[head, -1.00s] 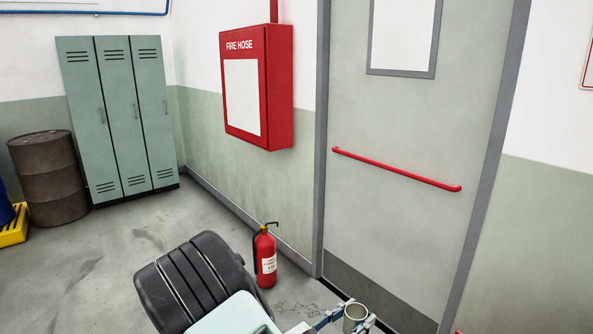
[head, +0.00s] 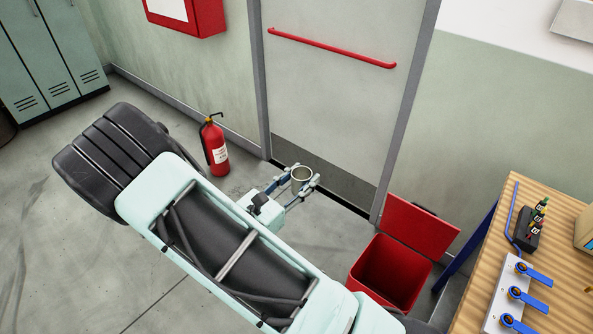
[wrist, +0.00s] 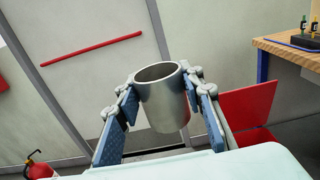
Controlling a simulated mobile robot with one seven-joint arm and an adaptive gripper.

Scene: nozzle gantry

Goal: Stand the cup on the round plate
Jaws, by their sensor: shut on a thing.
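The cup (head: 301,174) is a plain metal cylinder with an open top. My gripper (head: 300,183) is shut on it and holds it upright in the air, near the grey door. In the wrist view the cup (wrist: 161,98) sits between the two blue-padded fingers of my gripper (wrist: 160,110), its mouth up and slightly tilted in the picture. No round plate shows in any view.
A wooden-topped bench (head: 483,255) with blue-handled valves (head: 528,295) stands at the right. An open red bin (head: 390,272) is on the floor beside it. A fire extinguisher (head: 216,147) stands by the wall, left of the door (head: 330,95). Grey floor lies at left.

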